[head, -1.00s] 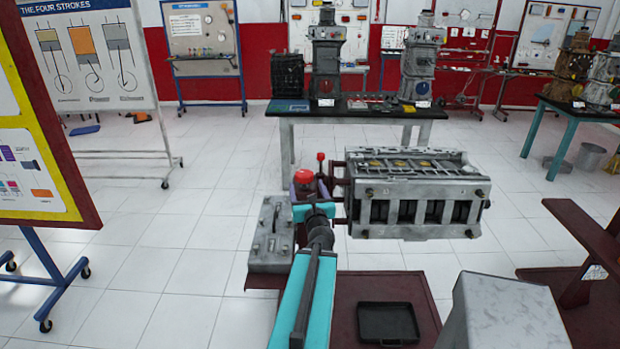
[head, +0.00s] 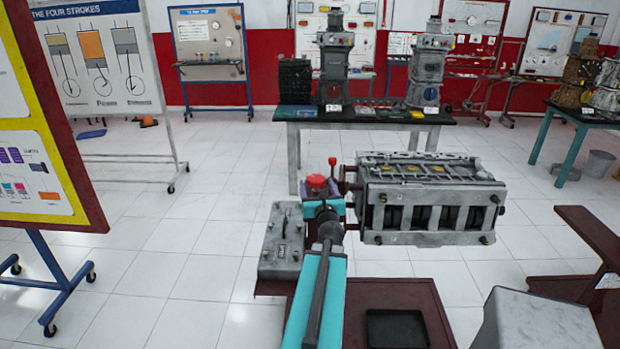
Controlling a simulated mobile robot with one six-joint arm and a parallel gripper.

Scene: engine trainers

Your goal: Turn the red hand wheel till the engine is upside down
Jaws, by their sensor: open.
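The engine block (head: 432,208) is a grey casting on a stand, with yellow-marked bores on its top face and several dark openings along its front. It sits with that top face up, tilted slightly toward me. The red hand wheel (head: 317,182) shows as a red round part left of the block, largely hidden by my arm. A small red knob (head: 332,161) stands up just behind it. My gripper (head: 322,195) is at the far end of my teal arm, right at the wheel, and is open. Its fingertips are mostly hidden, and I cannot tell whether they touch the wheel.
A grey box with levers (head: 282,245) stands left of my arm. A black tray (head: 397,330) lies on the dark red stand base (head: 365,298). A grey box top (head: 540,320) is at lower right. A bench (head: 360,114) with engines stands behind.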

